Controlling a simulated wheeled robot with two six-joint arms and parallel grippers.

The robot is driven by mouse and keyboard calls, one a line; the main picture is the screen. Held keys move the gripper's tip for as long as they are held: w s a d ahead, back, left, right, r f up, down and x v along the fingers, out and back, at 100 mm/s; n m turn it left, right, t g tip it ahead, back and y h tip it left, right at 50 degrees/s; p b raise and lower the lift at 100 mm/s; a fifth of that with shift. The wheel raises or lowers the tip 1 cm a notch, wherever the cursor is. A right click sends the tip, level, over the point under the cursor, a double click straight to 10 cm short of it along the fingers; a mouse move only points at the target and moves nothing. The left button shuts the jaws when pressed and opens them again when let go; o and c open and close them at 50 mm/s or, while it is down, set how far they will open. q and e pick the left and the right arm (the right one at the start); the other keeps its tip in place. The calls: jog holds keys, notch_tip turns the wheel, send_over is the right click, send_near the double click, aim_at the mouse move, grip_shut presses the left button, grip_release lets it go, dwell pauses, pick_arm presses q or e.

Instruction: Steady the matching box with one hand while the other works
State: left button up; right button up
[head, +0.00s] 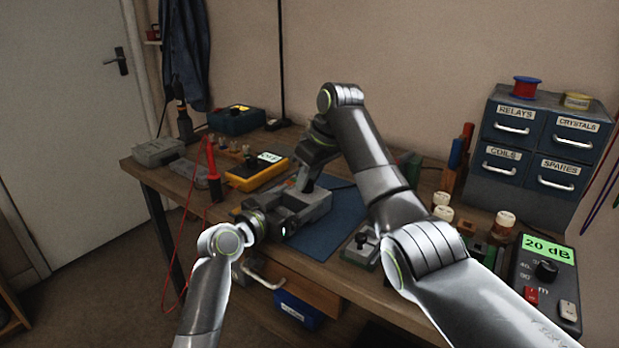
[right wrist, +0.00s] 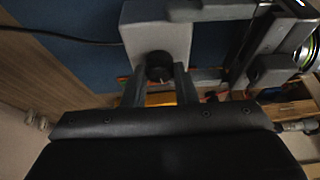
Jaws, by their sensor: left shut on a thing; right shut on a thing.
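The matching box is a grey box (head: 318,207) on the blue mat; its grey top also shows in the right wrist view (right wrist: 155,14). My left gripper (head: 285,216) is shut on the near left part of the box, and it shows at the right of the right wrist view (right wrist: 262,50). My right gripper (head: 304,180) comes down from above. In the right wrist view, its two fingers are shut on a black round knob (right wrist: 159,67) on the box top.
The blue mat (head: 342,222) has bare room right of the box. A yellow meter (head: 256,174) with red probes stands behind left. Drawers (head: 540,140) stand behind.

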jog(key=m, duration=0.2)
jog(key=m+t+h, duration=0.1)
jog(key=m, duration=0.2)
jog(key=shift+w+d+r+h, duration=0.1)
jog(key=shift+h, duration=0.2)
jog(key=o, duration=1)
jog(key=v, duration=0.7)
jog(key=shift+r, duration=0.2)
dwell(0.4)
